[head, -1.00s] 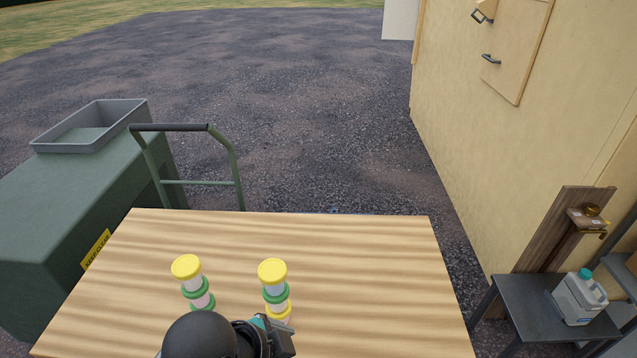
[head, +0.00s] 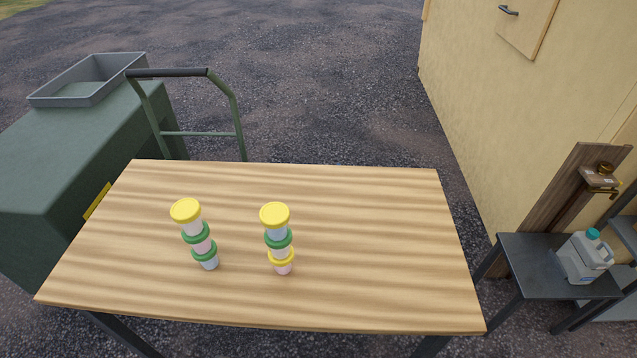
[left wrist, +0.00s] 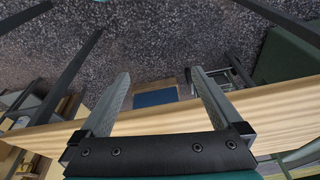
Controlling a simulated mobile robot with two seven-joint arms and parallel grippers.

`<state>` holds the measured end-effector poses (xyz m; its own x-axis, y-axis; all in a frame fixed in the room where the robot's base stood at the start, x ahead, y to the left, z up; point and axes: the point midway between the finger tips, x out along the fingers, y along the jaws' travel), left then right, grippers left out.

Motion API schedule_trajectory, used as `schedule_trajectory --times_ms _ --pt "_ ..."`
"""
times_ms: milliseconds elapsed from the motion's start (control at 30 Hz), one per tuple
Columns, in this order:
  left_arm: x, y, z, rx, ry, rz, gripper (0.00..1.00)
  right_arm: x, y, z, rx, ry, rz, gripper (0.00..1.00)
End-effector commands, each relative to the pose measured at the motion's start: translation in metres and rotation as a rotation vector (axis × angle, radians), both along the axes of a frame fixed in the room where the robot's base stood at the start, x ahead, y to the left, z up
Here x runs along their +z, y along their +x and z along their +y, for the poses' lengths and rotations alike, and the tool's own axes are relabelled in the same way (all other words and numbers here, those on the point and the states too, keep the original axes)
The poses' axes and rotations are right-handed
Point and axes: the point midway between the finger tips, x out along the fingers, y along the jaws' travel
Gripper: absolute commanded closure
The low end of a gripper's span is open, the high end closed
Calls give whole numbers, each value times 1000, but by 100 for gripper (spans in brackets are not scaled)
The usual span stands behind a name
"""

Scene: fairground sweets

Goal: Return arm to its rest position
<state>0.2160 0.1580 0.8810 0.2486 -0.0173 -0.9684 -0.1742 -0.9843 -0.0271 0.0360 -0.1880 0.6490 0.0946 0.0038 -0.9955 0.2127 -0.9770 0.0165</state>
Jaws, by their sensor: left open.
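My left gripper (left wrist: 161,75) shows in the left wrist view with its two fingers spread apart and nothing between them. The light wooden table's edge (left wrist: 270,103) passes below its fingertips in that picture, with dark ground beyond. No arm or gripper of mine is visible in the head view, and my right gripper is in neither view. On the table (head: 370,260) stand two stacks of lidded tubs. The left stack (head: 197,234) has a yellow lid on top and green lids below. The right stack (head: 278,238) has yellow, green and yellow lids.
A dark green cart (head: 70,150) with a grey tray (head: 90,92) stands at the left. A dark side table (head: 520,267) with a white jug (head: 584,258) stands at the right, near a pale yellow wall (head: 540,110). The table's right half is clear.

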Motion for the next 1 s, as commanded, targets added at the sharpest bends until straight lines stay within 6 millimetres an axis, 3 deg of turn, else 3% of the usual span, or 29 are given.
schedule_trajectory --times_ms 33,200,367,600,800,1000 --pt "-33 -3 0 -2 1 14 0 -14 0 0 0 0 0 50" --pt "-114 -20 2 -8 4 42 0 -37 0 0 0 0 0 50" --pt "-185 -44 5 -14 6 69 0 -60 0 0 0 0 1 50" --pt "-277 -95 13 -23 11 109 0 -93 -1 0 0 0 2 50" --pt "-335 -143 22 -30 17 139 0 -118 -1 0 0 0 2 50" --pt "-360 -174 28 -35 19 156 0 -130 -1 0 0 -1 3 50"
